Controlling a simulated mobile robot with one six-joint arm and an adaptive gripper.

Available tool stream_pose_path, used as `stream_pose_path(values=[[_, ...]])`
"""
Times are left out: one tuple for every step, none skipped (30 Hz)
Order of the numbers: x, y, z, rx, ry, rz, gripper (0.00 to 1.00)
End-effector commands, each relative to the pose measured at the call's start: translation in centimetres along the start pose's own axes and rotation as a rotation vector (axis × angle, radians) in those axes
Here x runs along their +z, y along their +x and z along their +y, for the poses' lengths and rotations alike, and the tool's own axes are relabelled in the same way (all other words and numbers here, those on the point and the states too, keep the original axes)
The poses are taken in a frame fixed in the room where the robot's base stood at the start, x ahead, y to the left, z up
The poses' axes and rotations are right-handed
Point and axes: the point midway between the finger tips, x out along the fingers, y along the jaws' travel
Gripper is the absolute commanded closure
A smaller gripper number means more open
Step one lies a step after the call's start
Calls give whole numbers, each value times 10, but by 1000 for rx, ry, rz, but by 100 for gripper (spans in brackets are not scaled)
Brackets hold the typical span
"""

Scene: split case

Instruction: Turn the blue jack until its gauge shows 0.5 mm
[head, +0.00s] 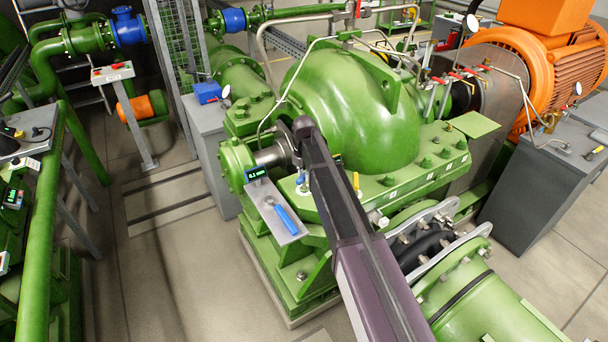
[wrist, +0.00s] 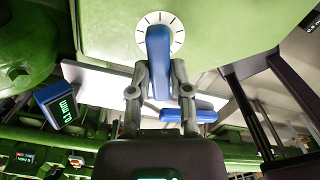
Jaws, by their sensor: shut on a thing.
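The blue jack (wrist: 158,45) shows in the wrist view as a blue bar-shaped handle in front of a white dial with black marks (wrist: 178,27). My gripper (wrist: 159,68) is shut on this handle, with one finger on each side. A small blue gauge (wrist: 58,106) beside it has a green readout that seems to say 0.1 mm, seen turned. What looks like the same gauge shows in the head view (head: 257,174), with digits too small to read surely. In the head view my arm hides most of my gripper and the jack.
A loose blue-handled tool (head: 287,219) lies on a grey plate (head: 268,208) beside the gauge. The large green pump casing (head: 350,105) rises close behind my arm. Green flanged pipe (head: 475,305) stands at the right front. Open floor (head: 185,265) lies to the left.

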Motion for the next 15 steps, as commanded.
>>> stream_pose_path(values=[[0,0,0,-1,0,0,100],[0,0,0,-1,0,0,100],[0,0,0,-1,1,0,100],[0,0,-1,-1,2,0,100],[0,0,-1,-1,3,0,100],[0,0,-1,-1,7,0,100],[0,0,-1,-1,10,0,100],[0,0,-1,-1,14,0,100],[0,0,-1,-1,22,0,100],[0,0,-1,-1,28,0,100],[0,0,-1,-2,35,0,100],[0,0,-1,-2,47,0,100],[0,0,-1,-2,58,0,100],[0,0,-1,-2,70,0,100],[0,0,-1,-2,88,0,100]])
